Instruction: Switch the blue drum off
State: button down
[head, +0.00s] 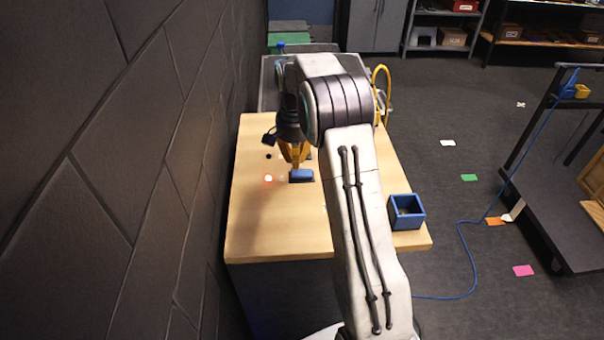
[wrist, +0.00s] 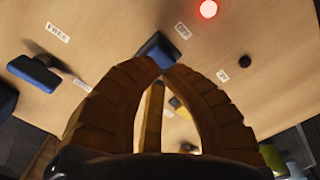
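A blue block-like piece (head: 301,175), perhaps the blue drum, stands on the wooden table just in front of my gripper (head: 296,156). In the wrist view the blue piece (wrist: 156,47) lies just past my fingertips (wrist: 166,68), beside a small label reading OFF (wrist: 183,30). The fingertips come together, with no object seen between them. I cannot tell if they touch the blue piece. A second blue piece with a dark top (wrist: 35,73) stands at the left of the wrist view, near a label reading FREE (wrist: 58,32). A red light (head: 268,178) glows on the table; it also shows in the wrist view (wrist: 208,8).
A black round spot (head: 268,156) lies behind the light. A blue open box (head: 405,212) stands at the table's front right corner. A dark wall (head: 120,150) runs close along the left. My arm hides the table's middle right. The front left tabletop is clear.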

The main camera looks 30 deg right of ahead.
aim_at(296, 172)
jog(key=shift+f+b, duration=1.2)
jog(key=shift+f, duration=0.65)
dwell(0.9)
jog(key=shift+s+r, duration=0.1)
jog(key=shift+r, duration=0.05)
jog(key=shift+r+p, duration=3.05)
jog(key=shift+r, duration=0.4)
